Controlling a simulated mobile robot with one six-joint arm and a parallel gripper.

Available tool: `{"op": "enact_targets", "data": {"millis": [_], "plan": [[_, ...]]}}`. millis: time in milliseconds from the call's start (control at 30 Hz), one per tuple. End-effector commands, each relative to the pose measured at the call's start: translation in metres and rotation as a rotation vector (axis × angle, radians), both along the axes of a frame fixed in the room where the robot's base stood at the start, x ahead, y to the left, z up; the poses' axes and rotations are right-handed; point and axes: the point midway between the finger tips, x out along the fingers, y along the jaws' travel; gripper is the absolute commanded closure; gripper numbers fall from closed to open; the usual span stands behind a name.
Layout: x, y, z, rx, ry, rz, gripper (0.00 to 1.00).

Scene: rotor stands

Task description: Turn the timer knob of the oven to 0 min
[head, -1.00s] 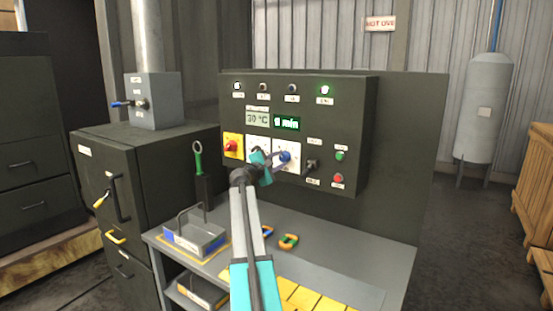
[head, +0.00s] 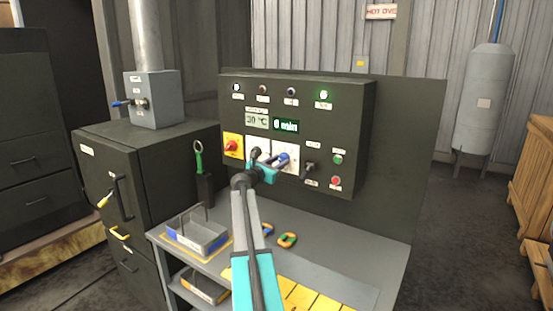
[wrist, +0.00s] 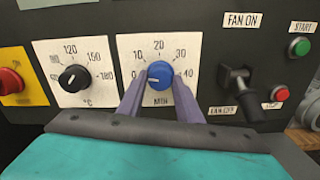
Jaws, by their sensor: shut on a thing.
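The blue timer knob (wrist: 160,72) sits on a white dial plate (wrist: 188,48) marked 10 to 40 and MIN. In the head view the green timer display (head: 286,126) reads 0 min. My gripper (wrist: 160,88) is shut on the knob, one finger on each side. In the head view my gripper (head: 279,163) is at the knob, partly covering the dial.
The black temperature knob (wrist: 74,78) is left of the timer, beside the red knob (wrist: 10,81). The fan lever (wrist: 243,95) and the green (wrist: 299,47) and red (wrist: 282,94) buttons are on the right. A shelf with a grey tray (head: 197,238) lies below.

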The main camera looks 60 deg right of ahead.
Motion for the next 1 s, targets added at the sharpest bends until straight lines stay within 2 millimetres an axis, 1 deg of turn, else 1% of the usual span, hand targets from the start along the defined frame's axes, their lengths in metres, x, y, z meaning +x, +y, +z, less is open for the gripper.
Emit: {"op": "enact_targets", "data": {"millis": [33,200,333,833,867,933,967,1000], "plan": [[-0.001,-0.0025,0.0098,-0.008,0.036,0.0,0.9],[-0.0005,-0.0023,0.009,-0.008,0.129,0.001,0.9],[-0.0002,-0.0022,0.0078,-0.008,0.171,0.001,0.9],[0.0006,-0.0016,0.0063,-0.008,0.196,0.002,0.9],[0.0006,-0.0016,0.0063,-0.008,0.196,0.002,0.65],[0.0007,-0.0013,0.0058,-0.007,0.195,0.002,0.53],[0.0007,-0.0012,0.0053,-0.007,0.195,0.002,0.49],[0.0007,-0.001,0.0046,-0.006,0.195,0.002,0.49]]}}
